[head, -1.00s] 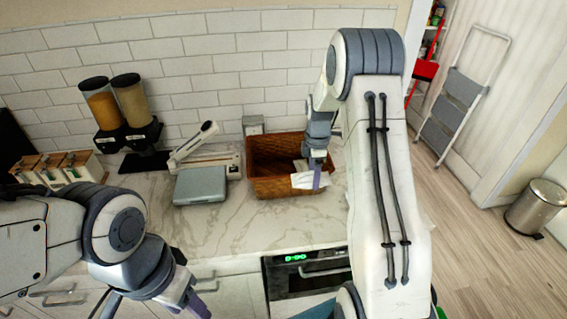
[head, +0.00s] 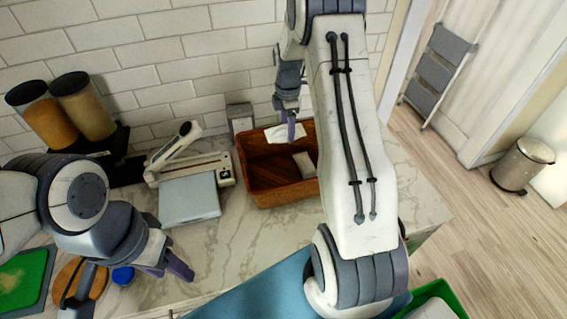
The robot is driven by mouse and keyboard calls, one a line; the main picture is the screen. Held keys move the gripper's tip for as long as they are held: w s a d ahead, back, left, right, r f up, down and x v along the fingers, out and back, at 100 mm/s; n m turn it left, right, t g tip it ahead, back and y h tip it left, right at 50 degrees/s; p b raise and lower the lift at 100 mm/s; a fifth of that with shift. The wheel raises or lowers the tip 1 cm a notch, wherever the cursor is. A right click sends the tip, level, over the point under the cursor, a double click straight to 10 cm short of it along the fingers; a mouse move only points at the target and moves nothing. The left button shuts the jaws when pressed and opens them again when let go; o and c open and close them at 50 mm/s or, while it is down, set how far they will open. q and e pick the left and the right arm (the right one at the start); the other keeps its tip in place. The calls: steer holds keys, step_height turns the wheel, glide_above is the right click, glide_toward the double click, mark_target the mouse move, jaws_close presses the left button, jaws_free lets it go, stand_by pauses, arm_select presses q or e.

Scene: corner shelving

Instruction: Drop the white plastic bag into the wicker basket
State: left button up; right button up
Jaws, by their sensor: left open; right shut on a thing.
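The brown wicker basket (head: 270,180) stands on the marble counter against the tiled wall. My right gripper (head: 291,130) is shut on the white plastic bag (head: 281,134) at the basket's back side. The bag looks to be above or at the back rim; its exact height is unclear. Part of it is hidden by the gripper. My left gripper (head: 130,288) is open and empty over the counter's front left, away from the basket.
A small pale item (head: 304,164) lies inside the basket. A grey-topped scale-like device (head: 190,198) stands left of the basket, with two dispensers (head: 82,108) behind. A green board (head: 22,280) lies at front left. A metal bin (head: 522,165) stands on the floor.

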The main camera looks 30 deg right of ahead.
step_height(320, 180, down, 6)
steer(key=b, duration=0.4)
steer(key=shift+r, duration=0.15)
steer(key=o, duration=1.3)
steer(key=shift+r+b, duration=0.35)
steer(key=shift+r, duration=0.2)
step_height(320, 180, up, 9)
steer(key=shift+r+b, duration=0.2)
steer(key=shift+b, duration=1.05)
steer(key=shift+a, duration=0.1)
